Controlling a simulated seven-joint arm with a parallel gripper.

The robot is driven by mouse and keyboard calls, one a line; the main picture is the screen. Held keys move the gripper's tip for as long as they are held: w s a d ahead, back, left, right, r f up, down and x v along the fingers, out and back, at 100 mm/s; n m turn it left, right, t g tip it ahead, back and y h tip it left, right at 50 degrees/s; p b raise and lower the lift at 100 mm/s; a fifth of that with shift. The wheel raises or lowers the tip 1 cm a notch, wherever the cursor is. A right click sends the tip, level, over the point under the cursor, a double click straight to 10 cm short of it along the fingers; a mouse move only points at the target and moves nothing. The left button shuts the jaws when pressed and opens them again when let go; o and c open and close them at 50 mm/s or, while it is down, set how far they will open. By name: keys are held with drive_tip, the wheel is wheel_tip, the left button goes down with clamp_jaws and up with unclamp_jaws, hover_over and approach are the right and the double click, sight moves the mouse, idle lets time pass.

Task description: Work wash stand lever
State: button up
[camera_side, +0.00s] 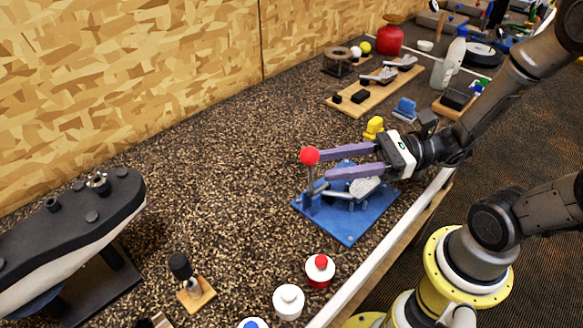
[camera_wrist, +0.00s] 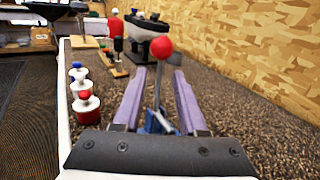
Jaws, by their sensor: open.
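The wash stand is a blue base plate (camera_side: 347,226) with a grey lever (camera_side: 310,178) topped by a red ball knob (camera_side: 310,155). A grey club-head-like piece (camera_side: 366,187) sits on the base. My gripper (camera_side: 312,172) is open, with two long purple fingers reaching over the stand toward the lever. In the wrist view the lever (camera_wrist: 157,88) and red knob (camera_wrist: 161,46) stand upright between or just beyond the fingertips (camera_wrist: 158,72). The knob rises above the fingers. I cannot tell whether either finger touches the lever.
A black-knobbed piece on a wooden block (camera_side: 193,284) is at lower left, near a large black-and-white body (camera_side: 75,240). A yellow item (camera_side: 373,128) and wooden board (camera_side: 375,92) lie behind.

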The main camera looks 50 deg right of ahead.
drive_tip(key=x, duration=0.7)
drive_tip(key=shift+w+a, duration=0.2)
drive_tip(key=shift+a, duration=0.15)
clamp_jaws()
idle(1.4)
